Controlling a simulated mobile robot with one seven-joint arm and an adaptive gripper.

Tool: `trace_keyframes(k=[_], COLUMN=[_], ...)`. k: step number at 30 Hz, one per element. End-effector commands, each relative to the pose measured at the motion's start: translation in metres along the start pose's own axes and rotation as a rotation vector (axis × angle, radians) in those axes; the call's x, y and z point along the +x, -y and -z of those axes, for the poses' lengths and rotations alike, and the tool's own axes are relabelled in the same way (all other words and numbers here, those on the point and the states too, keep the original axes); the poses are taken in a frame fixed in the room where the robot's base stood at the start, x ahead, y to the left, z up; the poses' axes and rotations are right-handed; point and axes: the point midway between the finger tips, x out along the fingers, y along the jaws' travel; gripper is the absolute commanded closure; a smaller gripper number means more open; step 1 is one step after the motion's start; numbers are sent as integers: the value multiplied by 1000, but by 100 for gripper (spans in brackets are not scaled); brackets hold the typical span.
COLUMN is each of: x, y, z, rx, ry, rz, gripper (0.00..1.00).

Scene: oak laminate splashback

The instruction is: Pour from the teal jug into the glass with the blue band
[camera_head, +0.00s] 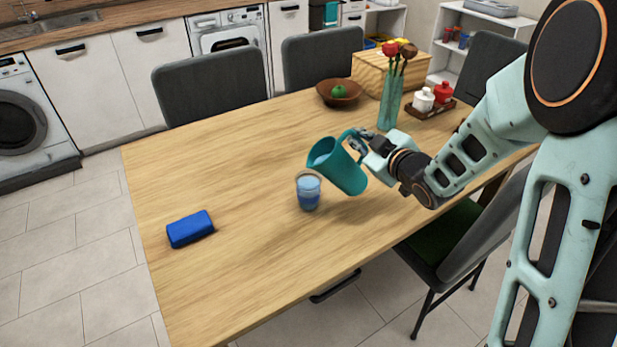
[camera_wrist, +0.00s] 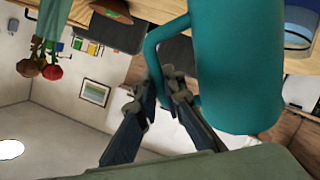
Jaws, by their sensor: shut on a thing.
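The teal jug (camera_head: 341,167) is held above the table, tilted with its mouth to the upper left, towards the glass. The glass with the blue band (camera_head: 308,192) stands upright on the table, just left of and below the jug's mouth, with pale blue liquid showing in it. My gripper (camera_head: 359,142) is shut on the jug's handle, on the right side of the jug. In the wrist view, my gripper (camera_wrist: 166,88) closes on the handle beside the large teal body (camera_wrist: 238,65). Part of the glass (camera_wrist: 300,22) shows at the top right. I cannot see a stream.
A blue block-like thing (camera_head: 190,229) lies at the table's left. A brown bowl with a green fruit (camera_head: 339,93), a vase of flowers (camera_head: 390,103), a wooden box (camera_head: 372,76) and a tray with two shakers (camera_head: 432,108) stand further back. The left and front of the table (camera_head: 240,270) are mostly clear.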

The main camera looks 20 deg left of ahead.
Motion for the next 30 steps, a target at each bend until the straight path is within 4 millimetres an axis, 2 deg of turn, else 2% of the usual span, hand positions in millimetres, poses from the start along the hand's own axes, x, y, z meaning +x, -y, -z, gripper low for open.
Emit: trace_keyframes(k=[30], x=[-1], y=[-3], z=[10], rx=[-56], ry=[24], rz=[7], gripper=[100])
